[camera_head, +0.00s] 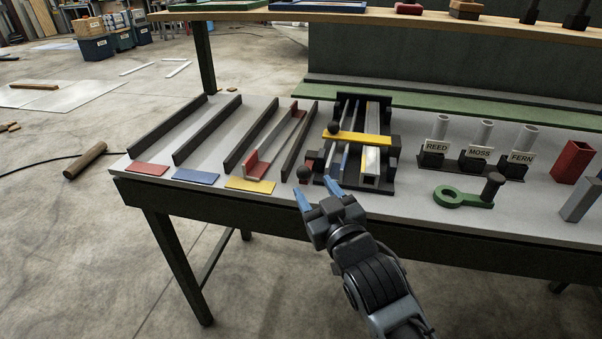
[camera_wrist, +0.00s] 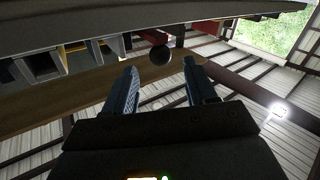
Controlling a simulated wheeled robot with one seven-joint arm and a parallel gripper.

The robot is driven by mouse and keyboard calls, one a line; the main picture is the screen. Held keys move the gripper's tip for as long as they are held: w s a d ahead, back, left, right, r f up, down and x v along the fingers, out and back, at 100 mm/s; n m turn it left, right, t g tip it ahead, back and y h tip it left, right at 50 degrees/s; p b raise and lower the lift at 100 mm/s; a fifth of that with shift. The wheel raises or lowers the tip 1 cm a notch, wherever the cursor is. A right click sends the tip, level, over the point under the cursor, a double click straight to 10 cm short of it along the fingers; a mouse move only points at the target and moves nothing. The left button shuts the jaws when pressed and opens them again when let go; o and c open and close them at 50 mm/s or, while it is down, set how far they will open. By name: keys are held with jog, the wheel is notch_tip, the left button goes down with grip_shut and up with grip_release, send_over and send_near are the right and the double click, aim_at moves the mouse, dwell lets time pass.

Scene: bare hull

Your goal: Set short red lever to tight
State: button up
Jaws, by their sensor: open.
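The clamp-like fixture (camera_head: 388,185) stands on the bench, with a long yellow bar (camera_head: 358,138) across it that has a dark ball knob at its left end. The short red lever (camera_head: 307,166) is at the fixture's front left corner, with a dark ball knob (camera_head: 303,174) at its near end. Any "tight" marking is too small to see. My gripper (camera_head: 318,193) is open and empty at the bench's front edge, its blue fingertips just short of the knob. In the wrist view, the dark knob (camera_wrist: 160,56) sits ahead of and between the open fingers (camera_wrist: 162,88), apart from them.
Dark dividers (camera_head: 208,128) with red, blue and yellow plates stand to the left, and a red-ended part (camera_head: 256,165) lies among them.

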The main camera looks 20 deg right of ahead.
aim_at(307, 178)
jog(key=w, duration=0.6)
jog(key=shift+w+d, duration=0.15)
jog(key=shift+w, duration=0.25)
grip_shut()
